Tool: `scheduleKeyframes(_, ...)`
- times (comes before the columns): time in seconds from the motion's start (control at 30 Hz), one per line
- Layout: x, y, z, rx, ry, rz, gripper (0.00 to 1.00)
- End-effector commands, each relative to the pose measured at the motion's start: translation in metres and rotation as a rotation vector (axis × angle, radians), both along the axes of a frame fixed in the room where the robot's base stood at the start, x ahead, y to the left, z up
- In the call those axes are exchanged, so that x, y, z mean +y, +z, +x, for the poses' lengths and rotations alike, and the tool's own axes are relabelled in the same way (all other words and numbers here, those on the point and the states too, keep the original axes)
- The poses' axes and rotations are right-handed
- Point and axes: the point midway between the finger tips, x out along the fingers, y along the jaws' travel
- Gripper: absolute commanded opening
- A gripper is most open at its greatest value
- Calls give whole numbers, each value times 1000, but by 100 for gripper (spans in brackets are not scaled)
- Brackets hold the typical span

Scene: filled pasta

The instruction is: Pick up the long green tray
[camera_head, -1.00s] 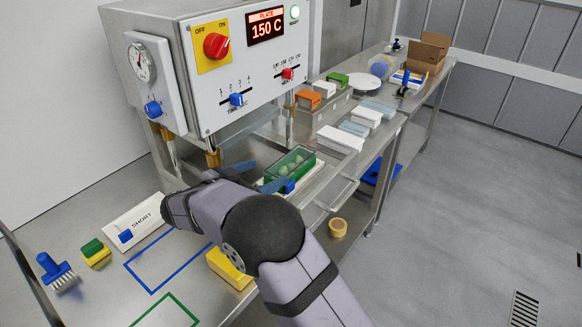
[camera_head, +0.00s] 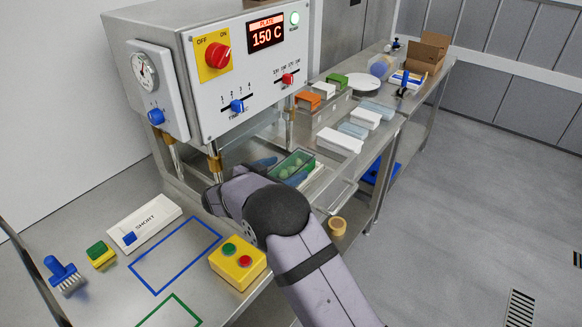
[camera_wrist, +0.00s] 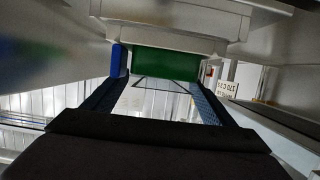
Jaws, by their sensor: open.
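The long green tray (camera_head: 304,156) lies beneath the press housing in the head view, with pale green pieces in it. Its green end wall (camera_wrist: 165,64) faces me in the wrist view. My gripper (camera_head: 281,170) is open at the tray's near end, with one blue finger toward its left and the other over its near right side. In the wrist view my gripper's (camera_wrist: 158,88) fingers are spread apart, with the green wall beyond and between them. A blue block (camera_wrist: 118,60) is by the left finger. Contact cannot be told.
The press (camera_head: 215,75) with its 150 C display stands close above and behind. A yellow button box (camera_head: 238,263) and a white SHORT slider panel (camera_head: 145,225) are nearer. White containers (camera_head: 340,141) stand to the right. The blue outlined area is empty.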

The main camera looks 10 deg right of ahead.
Motion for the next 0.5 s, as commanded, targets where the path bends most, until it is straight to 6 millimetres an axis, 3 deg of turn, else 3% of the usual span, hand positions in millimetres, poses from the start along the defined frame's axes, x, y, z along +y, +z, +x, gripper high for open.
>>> scheduleKeyframes(0.4, -10, -5, 10, -1, 1, 1, 78)
scheduleKeyframes(0.5, -10, -5, 10, 0, 1, 0, 57)
